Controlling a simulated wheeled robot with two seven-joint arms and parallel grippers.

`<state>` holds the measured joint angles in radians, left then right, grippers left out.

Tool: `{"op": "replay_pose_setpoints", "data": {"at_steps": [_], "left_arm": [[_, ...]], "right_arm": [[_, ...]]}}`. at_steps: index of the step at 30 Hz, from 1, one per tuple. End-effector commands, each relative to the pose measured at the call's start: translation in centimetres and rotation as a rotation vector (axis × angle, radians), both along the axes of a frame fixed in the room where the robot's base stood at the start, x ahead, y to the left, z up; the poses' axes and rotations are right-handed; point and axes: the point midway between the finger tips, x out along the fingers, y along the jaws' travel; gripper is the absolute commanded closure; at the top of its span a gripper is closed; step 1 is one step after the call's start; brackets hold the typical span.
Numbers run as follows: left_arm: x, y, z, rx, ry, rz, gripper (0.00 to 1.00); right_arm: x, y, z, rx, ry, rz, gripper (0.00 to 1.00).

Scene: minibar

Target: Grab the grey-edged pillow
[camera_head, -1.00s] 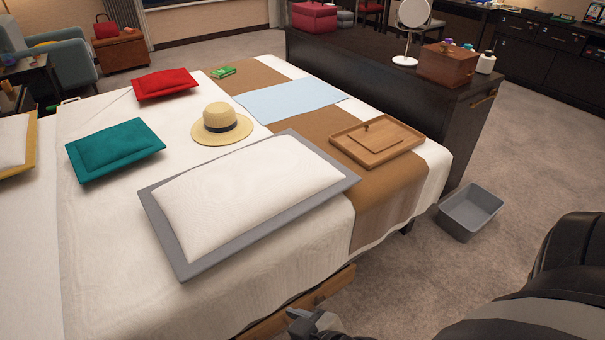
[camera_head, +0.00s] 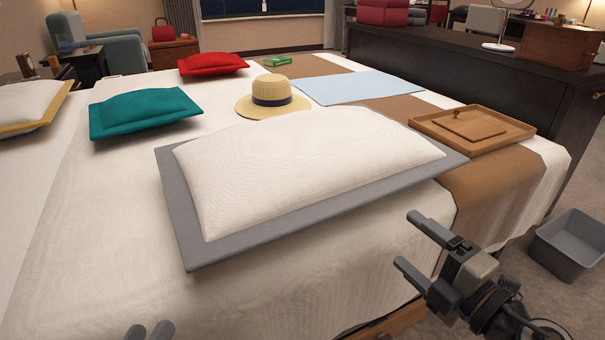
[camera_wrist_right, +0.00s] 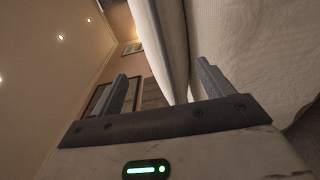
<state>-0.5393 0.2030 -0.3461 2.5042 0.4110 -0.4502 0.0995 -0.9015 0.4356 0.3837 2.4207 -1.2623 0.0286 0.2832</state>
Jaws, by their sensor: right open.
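The grey-edged pillow (camera_head: 310,165) is white with a wide flat grey border. It lies flat on the near part of the bed in the head view. My right gripper (camera_head: 418,248) is open and empty, just in front of the pillow's near right edge and apart from it in this view. Its two spread fingers also show in the right wrist view (camera_wrist_right: 160,85), with pale fabric close by; I cannot tell which part is pillow. Only the fingertips of my left gripper (camera_head: 149,332) show at the bottom edge, below the pillow's near left corner; its opening is unclear.
On the bed (camera_head: 90,235) lie a straw hat (camera_head: 272,98) behind the pillow, a teal pillow (camera_head: 145,110), a red pillow (camera_head: 213,64) and a wooden tray (camera_head: 425,122). A grey bin (camera_head: 572,245) stands on the floor at right. The bed's near left area is clear.

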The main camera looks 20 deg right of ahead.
Motion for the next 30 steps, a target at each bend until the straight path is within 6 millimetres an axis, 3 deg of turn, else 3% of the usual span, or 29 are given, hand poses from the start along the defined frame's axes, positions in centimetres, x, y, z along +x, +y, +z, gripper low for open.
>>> {"op": "replay_pose_setpoints", "data": {"at_steps": [5,18,30], "left_arm": [[-0.2,0.0,0.0,0.025,0.02,-0.001,0.64],[-0.4,0.7,-1.3,0.179,0.059,0.015,0.64],[-0.3,0.8,-1.5,0.198,0.06,0.018,0.64]], "right_arm": [[1.6,0.3,0.4,-0.029,-0.007,0.016,0.21],[9.2,1.2,0.1,-0.026,-0.007,0.009,0.21],[11.9,1.6,-0.2,-0.027,-0.007,0.008,0.21]]}}
